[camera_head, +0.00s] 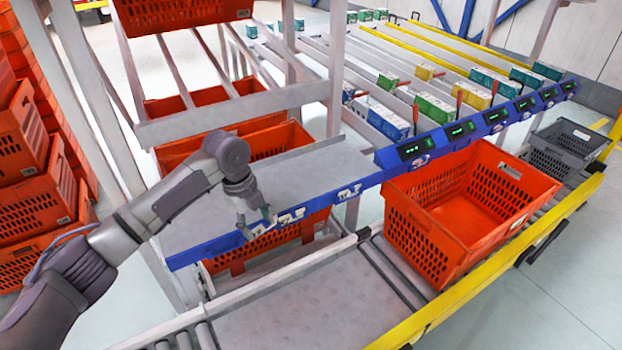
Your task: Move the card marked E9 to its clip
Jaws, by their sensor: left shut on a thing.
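My left gripper (256,222) reaches down to the blue rail (318,204) along the front of the grey shelf. It is shut on a small pale card (265,229) that is mostly hidden by the fingers, and its marking cannot be read. The card is at or just in front of the rail; I cannot tell whether it touches it. White tags or clips show on the rail to the right, one close beside the gripper (291,215) and another farther along (348,192). Their markings are too small to read. My right gripper is not in view.
An orange tote (453,262) stands on the roller conveyor (300,312), with a grey crate (562,150) behind it. Another orange tote (222,262) is below the shelf. Digital displays (414,149) line the rail at right. Orange totes are stacked at left (22,145).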

